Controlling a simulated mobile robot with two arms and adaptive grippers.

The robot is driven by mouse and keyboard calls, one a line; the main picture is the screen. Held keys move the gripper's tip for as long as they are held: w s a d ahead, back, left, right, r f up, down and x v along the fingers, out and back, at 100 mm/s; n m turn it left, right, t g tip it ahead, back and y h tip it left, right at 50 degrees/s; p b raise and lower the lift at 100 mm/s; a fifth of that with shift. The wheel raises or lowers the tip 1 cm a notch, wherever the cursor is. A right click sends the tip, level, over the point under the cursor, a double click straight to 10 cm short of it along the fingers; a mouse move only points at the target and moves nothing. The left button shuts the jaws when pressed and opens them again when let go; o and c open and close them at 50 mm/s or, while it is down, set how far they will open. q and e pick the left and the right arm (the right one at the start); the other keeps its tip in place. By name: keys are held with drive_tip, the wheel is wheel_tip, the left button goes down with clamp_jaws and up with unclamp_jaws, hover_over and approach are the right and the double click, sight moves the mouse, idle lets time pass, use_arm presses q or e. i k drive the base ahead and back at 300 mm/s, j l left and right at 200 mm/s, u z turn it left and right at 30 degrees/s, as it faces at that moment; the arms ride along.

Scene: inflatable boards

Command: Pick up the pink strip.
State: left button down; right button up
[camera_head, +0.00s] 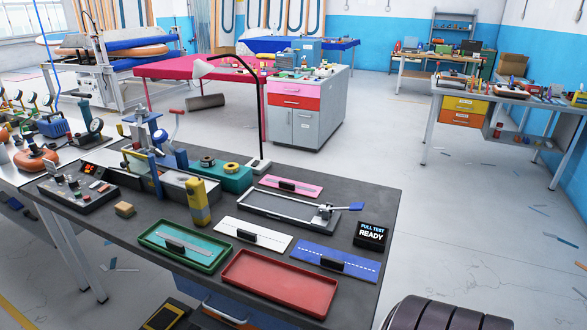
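The pink strip (308,190) lies flat near the back edge of the dark workbench, right of the middle. A small black block (287,185) sits on its middle and hides part of it. A metal frame fixture (270,216) with a blue-handled clamp lies just in front of it. Neither of my grippers shows in the head view.
A white strip (227,227), a blue strip (352,267), a green tray (163,258), a red tray (262,292) and a "PULL TEST READY" display (370,235) are on the bench (330,220). A lamp post (262,110) rises behind, left of the pink strip.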

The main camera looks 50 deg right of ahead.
sight(292, 186)
drive_tip(key=l, duration=0.9)
drive_tip(key=k+l, duration=0.1)
drive_tip(key=l, duration=1.75)
drive_tip(key=k+u, duration=0.05)
